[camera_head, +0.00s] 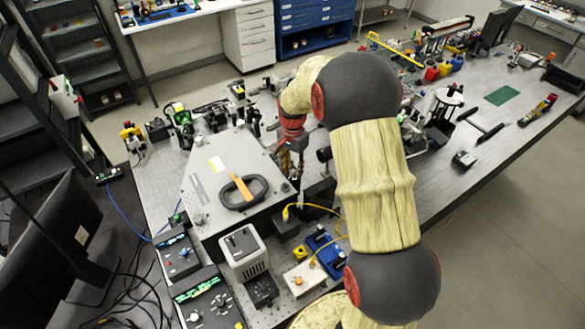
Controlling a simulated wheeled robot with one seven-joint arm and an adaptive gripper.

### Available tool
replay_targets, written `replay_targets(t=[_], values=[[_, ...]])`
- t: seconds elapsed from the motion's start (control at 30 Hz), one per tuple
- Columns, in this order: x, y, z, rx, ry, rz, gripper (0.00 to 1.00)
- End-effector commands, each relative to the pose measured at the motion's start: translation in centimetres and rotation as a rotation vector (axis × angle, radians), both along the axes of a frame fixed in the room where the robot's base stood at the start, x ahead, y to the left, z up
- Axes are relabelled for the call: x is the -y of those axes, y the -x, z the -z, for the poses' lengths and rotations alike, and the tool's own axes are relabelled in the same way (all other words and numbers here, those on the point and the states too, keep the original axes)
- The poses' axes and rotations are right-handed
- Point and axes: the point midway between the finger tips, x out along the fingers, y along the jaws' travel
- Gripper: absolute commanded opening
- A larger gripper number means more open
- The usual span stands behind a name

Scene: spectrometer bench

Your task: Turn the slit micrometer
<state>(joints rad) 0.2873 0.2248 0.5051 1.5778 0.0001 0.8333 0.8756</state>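My gripper (297,163) hangs at the right side of a large grey instrument box (205,188), which looks like the spectrometer. My arm, in cream wrap with dark joints, reaches up the middle of the picture and bends down to the gripper by the red wrist. The fingers are small and dark here, so I cannot tell whether they are open or shut. The slit micrometer cannot be made out; it may be hidden by my gripper or arm.
Optics mounts (181,120) crowd the bench behind the box. A white-grey unit (243,252), a blue device (326,250) and yellow cables stand in front. A monitor (62,235) stands far left. Bare bench (500,148) shows at right.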

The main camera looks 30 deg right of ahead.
Motion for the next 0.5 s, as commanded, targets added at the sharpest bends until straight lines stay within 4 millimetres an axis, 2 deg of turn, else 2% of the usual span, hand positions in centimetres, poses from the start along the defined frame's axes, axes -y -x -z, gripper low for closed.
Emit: replay_targets(t=[0.17, 0.5], values=[[0.0, -0.1, -0.9, 0.002, 0.000, 0.000, 0.32], [0.0, -0.1, -7.4, 0.004, 0.002, 0.000, 0.32]])
